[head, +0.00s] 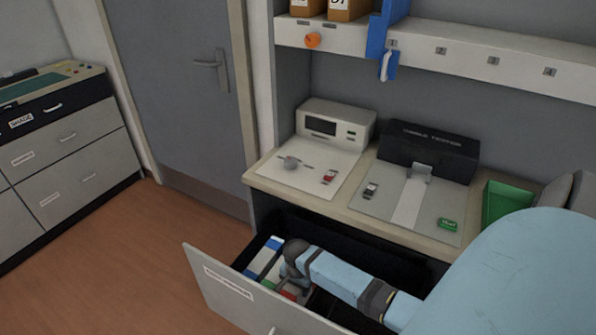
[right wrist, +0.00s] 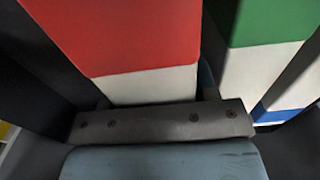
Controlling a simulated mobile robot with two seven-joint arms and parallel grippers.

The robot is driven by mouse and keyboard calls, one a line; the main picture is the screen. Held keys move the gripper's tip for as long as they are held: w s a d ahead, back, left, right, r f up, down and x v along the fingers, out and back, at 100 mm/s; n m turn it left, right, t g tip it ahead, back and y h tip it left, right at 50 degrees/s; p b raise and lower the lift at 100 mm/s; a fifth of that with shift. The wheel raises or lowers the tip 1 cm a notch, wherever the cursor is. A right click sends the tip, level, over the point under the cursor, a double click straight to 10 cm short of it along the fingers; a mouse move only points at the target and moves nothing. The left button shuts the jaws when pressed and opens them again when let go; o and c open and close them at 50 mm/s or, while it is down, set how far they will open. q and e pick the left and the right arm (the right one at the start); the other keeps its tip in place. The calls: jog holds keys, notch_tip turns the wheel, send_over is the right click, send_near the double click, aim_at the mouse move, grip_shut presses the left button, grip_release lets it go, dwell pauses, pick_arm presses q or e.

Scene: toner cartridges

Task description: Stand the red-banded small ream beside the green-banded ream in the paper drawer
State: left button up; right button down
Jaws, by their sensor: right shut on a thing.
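The paper drawer (head: 222,283) is pulled open below the counter. My right gripper (head: 292,275) reaches down into it and is shut on the red-banded small ream (head: 289,296). In the right wrist view, that ream (right wrist: 130,40) shows its red band and white part just in front of the gripper's palm. The green-banded ream (right wrist: 268,25) is to its right, close by, with a narrow dark gap between. The arm hides much of both reams in the head view, and I cannot tell whether the red-banded one touches the drawer floor. My left gripper is not in view.
A blue-banded white ream (head: 264,258) lies in the drawer by the gripper. The drawer's right part is dark and partly behind my arm. The counter edge (head: 330,207) overhangs the drawer's back; a grey device (head: 335,125) and black tester (head: 430,150) stand on it.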

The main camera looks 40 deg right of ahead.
notch_tip(320, 180, down, 2)
jog(key=shift+w+f, duration=0.1)
jog(key=shift+f, duration=0.1)
jog(key=shift+f, duration=0.1)
jog(key=c, duration=0.7)
grip_release()
jog(key=shift+f, duration=0.1)
notch_tip(320, 180, up, 11)
jog(key=shift+r+p, duration=0.1)
jog(key=shift+p, duration=0.65)
jog(key=shift+r, duration=0.55)
